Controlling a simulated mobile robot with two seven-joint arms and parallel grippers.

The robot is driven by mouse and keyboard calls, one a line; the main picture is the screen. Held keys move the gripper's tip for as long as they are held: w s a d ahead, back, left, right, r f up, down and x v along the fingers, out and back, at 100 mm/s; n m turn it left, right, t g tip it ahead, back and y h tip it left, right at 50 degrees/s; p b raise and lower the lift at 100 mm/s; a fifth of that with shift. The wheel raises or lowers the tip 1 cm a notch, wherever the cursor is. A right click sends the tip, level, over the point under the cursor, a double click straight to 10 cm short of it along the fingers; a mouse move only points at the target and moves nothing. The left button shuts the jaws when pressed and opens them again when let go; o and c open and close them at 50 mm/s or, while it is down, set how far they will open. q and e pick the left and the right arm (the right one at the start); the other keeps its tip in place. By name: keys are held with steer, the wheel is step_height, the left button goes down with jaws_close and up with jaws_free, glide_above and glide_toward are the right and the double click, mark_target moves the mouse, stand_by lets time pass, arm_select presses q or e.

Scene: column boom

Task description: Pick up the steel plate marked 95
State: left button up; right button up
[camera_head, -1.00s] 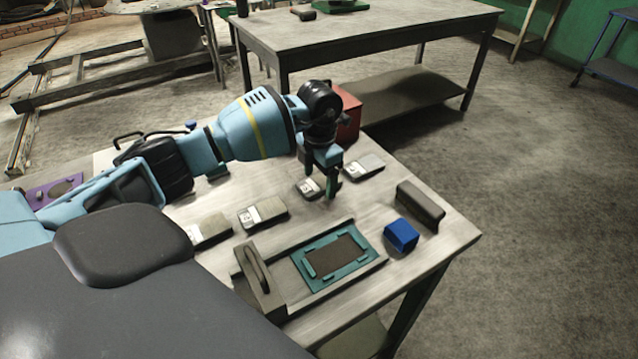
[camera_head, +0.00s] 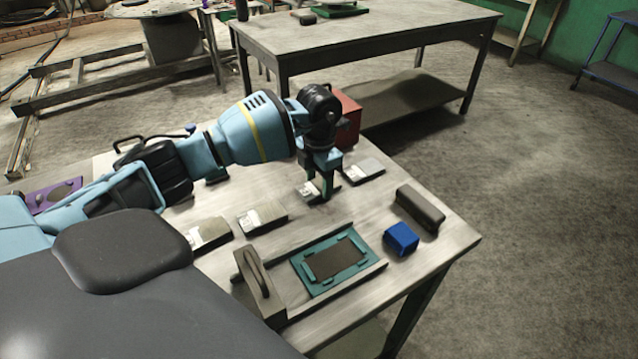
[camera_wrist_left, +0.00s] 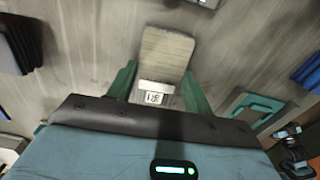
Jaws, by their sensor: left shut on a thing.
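A steel plate (camera_head: 306,191) with a white label lies under my left gripper (camera_head: 321,187), near the middle of the table. In the left wrist view, the same plate (camera_wrist_left: 167,52) is between the two green fingers of my left gripper (camera_wrist_left: 158,88), which are shut on its sides. Its label (camera_wrist_left: 153,98) is at the near end; its digits are too small to read surely. Other labelled plates lie nearby: one to the right (camera_head: 364,170), one to the left (camera_head: 263,217) and one farther left (camera_head: 208,235). My right gripper is not in view.
A teal frame with a dark inset (camera_head: 302,284) sits in a tray in front, beside a handled block (camera_head: 262,290). A blue block (camera_head: 401,238) and a dark bar (camera_head: 420,208) are at the right. A red box (camera_head: 347,118) stands behind my gripper.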

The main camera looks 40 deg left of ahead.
mark_target(319, 185)
arm_select(q)
steer(key=shift+w+r, duration=0.1)
steer(key=shift+r, duration=0.6)
step_height(319, 185, up, 3)
steer(key=shift+f, duration=0.2)
steer(key=s+d, duration=0.7)
steer(key=s+d+r, duration=0.1)
steer(key=s+d, duration=0.3)
steer(key=shift+s+d, duration=0.15)
steer(key=shift+s, duration=0.05)
